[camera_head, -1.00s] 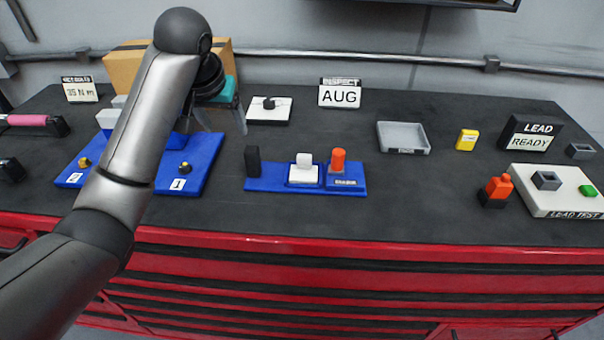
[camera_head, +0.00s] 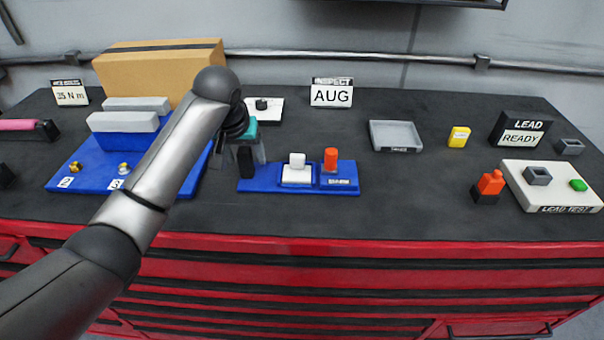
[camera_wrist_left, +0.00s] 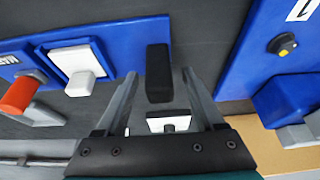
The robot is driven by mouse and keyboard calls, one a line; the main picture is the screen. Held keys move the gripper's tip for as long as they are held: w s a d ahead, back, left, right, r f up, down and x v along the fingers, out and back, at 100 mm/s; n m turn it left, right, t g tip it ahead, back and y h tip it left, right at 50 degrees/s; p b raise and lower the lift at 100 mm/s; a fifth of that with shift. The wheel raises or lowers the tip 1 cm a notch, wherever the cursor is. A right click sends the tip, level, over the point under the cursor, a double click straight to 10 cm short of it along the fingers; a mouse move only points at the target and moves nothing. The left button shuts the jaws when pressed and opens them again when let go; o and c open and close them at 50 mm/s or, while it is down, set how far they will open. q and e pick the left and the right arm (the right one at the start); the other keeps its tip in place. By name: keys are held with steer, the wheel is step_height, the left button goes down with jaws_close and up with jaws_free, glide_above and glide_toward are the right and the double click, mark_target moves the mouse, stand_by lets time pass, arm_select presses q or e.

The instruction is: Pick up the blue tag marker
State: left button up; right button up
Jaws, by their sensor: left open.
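No clearly blue loose marker shows. A black upright block (camera_head: 245,162) stands at the left end of a small blue tray (camera_head: 345,188); it may be the marker, but its colour looks black. It also shows in the left wrist view (camera_wrist_left: 158,75). My left gripper (camera_head: 238,152) is open and empty, with one finger on each side of the block in the left wrist view (camera_wrist_left: 160,85). I cannot tell whether the fingers touch it. My right gripper is not in view.
The tray also holds a white-knobbed piece (camera_head: 297,162) and an orange-topped piece (camera_head: 330,160). A larger blue fixture (camera_head: 85,175) with brass knobs lies left. A cardboard box (camera_head: 150,70) stands behind. A grey tray (camera_head: 396,135) is right; the table between is clear.

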arm_select(q)
steer(key=shift+x, duration=0.95)
steer(key=shift+r, duration=0.1)
jaws_close()
steer(key=shift+w+r, duration=0.1)
stand_by(0.5)
